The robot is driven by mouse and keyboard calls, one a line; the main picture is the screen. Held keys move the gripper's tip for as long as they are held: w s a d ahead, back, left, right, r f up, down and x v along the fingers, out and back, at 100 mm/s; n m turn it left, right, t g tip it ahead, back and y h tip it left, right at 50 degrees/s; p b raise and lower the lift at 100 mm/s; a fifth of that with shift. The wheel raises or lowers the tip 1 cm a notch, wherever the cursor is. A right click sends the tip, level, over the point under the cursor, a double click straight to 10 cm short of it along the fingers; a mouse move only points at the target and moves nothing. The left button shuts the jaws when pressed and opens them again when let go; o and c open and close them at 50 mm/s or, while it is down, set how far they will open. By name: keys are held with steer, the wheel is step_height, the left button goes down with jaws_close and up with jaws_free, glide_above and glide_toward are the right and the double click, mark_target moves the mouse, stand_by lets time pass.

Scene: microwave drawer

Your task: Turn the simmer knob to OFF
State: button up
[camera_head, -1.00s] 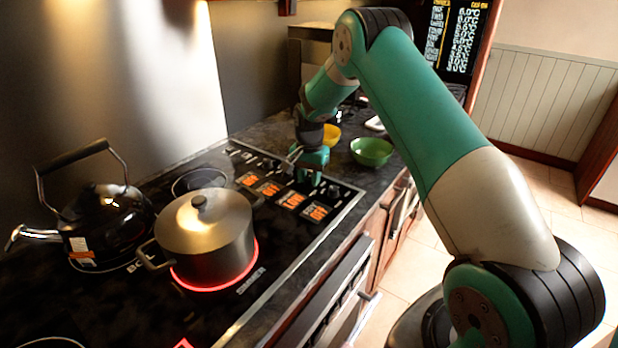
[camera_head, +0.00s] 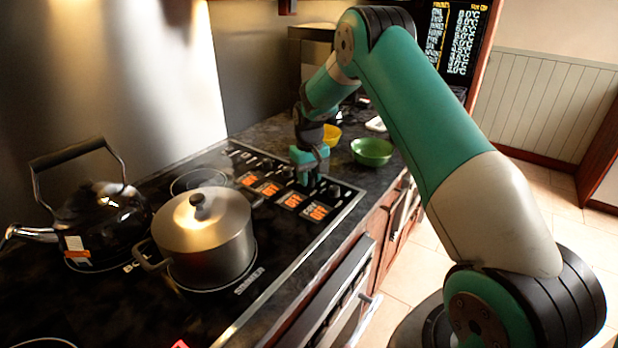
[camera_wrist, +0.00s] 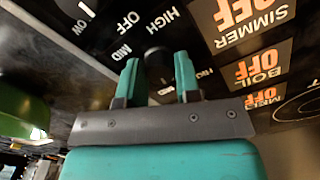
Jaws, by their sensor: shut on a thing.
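My gripper (camera_head: 309,176) reaches down onto the control panel at the far end of the cooktop. In the wrist view, its two teal fingers (camera_wrist: 157,72) are shut on a dark knob (camera_wrist: 158,60), which is partly hidden between them. HIGH, OFF and MID are printed around the knobs there. The SIMMER display (camera_wrist: 246,14) reads OFF in orange. In the head view, the steel pot (camera_head: 203,240) stands on the burner marked SIMMER, and no red ring shows under it.
A black kettle (camera_head: 100,215) stands left of the pot. A green bowl (camera_head: 372,152) and a yellow bowl (camera_head: 331,135) sit on the counter beyond the panel. In the wrist view, the BOIL display (camera_wrist: 258,66) also reads OFF.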

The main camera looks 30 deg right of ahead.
mark_target(310, 177)
steer(key=shift+n, duration=1.1)
steer(key=o, duration=0.9)
step_height(310, 177, up, 18)
steer(key=b, duration=0.2)
steer(key=shift+f+b, duration=0.25)
steer(key=shift+b, duration=0.05)
